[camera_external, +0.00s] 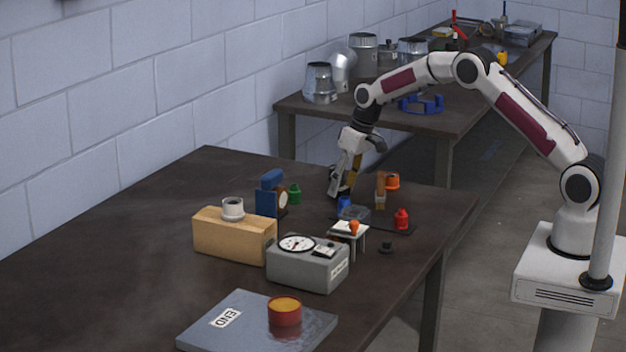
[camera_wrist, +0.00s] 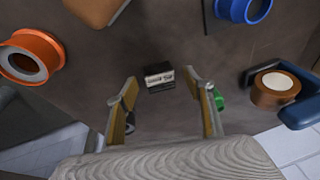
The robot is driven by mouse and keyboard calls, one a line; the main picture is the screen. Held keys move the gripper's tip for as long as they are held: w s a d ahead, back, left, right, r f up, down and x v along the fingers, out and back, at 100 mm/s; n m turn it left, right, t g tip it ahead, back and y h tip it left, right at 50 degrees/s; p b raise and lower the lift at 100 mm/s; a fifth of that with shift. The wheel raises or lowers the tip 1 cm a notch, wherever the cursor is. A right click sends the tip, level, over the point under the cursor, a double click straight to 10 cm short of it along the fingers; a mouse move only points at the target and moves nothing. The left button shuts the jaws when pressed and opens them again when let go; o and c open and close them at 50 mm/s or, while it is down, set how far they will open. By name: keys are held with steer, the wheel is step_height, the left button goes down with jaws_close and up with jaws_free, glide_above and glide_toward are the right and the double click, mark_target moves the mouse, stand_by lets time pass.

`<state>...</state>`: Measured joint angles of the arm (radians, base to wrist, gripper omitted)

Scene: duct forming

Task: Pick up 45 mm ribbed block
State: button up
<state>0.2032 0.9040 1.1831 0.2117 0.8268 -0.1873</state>
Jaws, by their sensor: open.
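A small dark block with a pale, marked face, possibly the ribbed block (camera_wrist: 159,75), lies on the dark table in the wrist view. Its ribs are too small to make out. My gripper (camera_wrist: 162,86) is open, with one finger on each side of the block in the picture. Whether the fingers are down at its height I cannot tell. In the external view my gripper (camera_external: 338,190) points down near the table's far end, and I cannot pick out the block there.
A blue ring (camera_wrist: 247,9), an orange ring (camera_wrist: 30,57), a brown block (camera_wrist: 96,9), a green piece (camera_wrist: 218,99) and a blue holder (camera_wrist: 301,97) with a brown roll surround the spot. A grey gauge box (camera_external: 308,268) and wooden block (camera_external: 234,238) stand nearer the camera. The table's left is clear.

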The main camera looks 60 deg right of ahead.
mark_target(342, 188)
steer(key=c, duration=1.4)
steer(key=shift+r, duration=0.15)
steer(key=shift+w+r, duration=0.1)
steer(key=shift+r, duration=0.7)
jaws_close()
step_height(342, 188, up, 2)
steer(key=shift+a, duration=0.1)
steer(key=a, duration=1.7)
steer(key=shift+a+f, duration=0.15)
steer(key=shift+a, duration=0.25)
